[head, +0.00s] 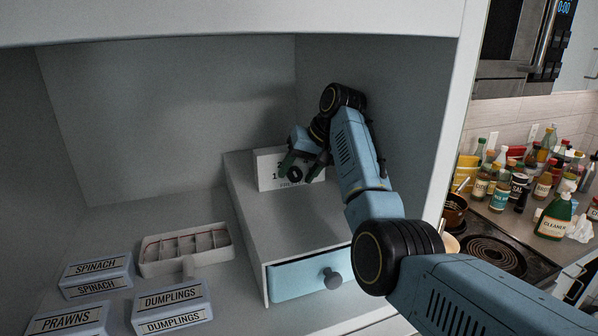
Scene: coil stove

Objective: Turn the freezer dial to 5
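The freezer dial (295,174) is a small dark round knob on a white numbered panel (268,172). The panel stands on top of a grey housing at the back of the freezer. My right gripper (302,169) is right in front of the panel, its dark fingers spread apart at the left and right of the dial. I cannot tell whether they touch it. The gripper and its fingers hide most of the panel's markings, so the dial's setting cannot be read. My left gripper is not in view.
A blue drawer (302,276) with a round knob is under the housing. At the left lie an ice tray (187,249), spinach boxes (97,274), a dumplings box (171,307) and a prawns box (70,321). A counter with bottles and a coil stove (490,255) is outside, right.

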